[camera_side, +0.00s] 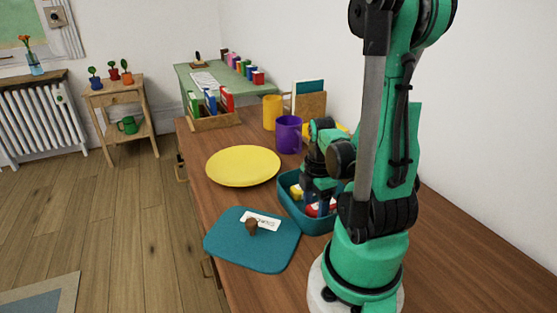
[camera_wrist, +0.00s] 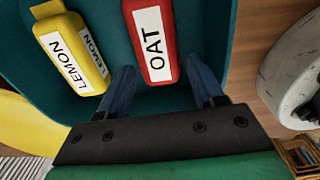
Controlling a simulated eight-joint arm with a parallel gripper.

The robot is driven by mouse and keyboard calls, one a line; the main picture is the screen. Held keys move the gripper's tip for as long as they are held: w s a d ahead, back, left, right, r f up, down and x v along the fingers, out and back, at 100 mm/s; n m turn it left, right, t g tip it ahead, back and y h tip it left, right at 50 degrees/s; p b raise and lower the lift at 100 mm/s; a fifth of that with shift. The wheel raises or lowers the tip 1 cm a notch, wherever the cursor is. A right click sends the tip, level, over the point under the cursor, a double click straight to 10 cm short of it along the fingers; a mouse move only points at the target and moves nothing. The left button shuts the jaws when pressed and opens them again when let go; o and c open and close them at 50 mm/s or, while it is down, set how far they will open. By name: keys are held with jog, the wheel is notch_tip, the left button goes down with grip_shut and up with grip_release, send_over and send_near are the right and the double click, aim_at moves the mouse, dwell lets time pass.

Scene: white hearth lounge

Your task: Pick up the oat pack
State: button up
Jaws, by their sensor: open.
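The oat pack (camera_wrist: 152,42) is red with a white label reading OAT. It lies inside a teal bin (camera_wrist: 205,25). In the wrist view my gripper (camera_wrist: 168,82) is open, with its fingers apart to the left and right of the pack's near end. I cannot tell how deep the fingers reach. A yellow lemon pack (camera_wrist: 70,52) lies in the bin to the left of the oat pack. In the side view the bin (camera_side: 316,225) stands in front of my arm, and the oat pack (camera_side: 318,209) shows partly behind my gripper.
A teal lid (camera_side: 270,258) with a brown knob and a label lies left of the bin on the wooden counter. A yellow plate (camera_side: 243,166) lies behind it. A purple mug (camera_side: 288,134) and a yellow mug (camera_side: 271,112) stand behind the bin. The bin's walls surround both packs.

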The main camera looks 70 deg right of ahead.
dwell(0.3)
grip_shut()
jog(key=shift+r, duration=0.1)
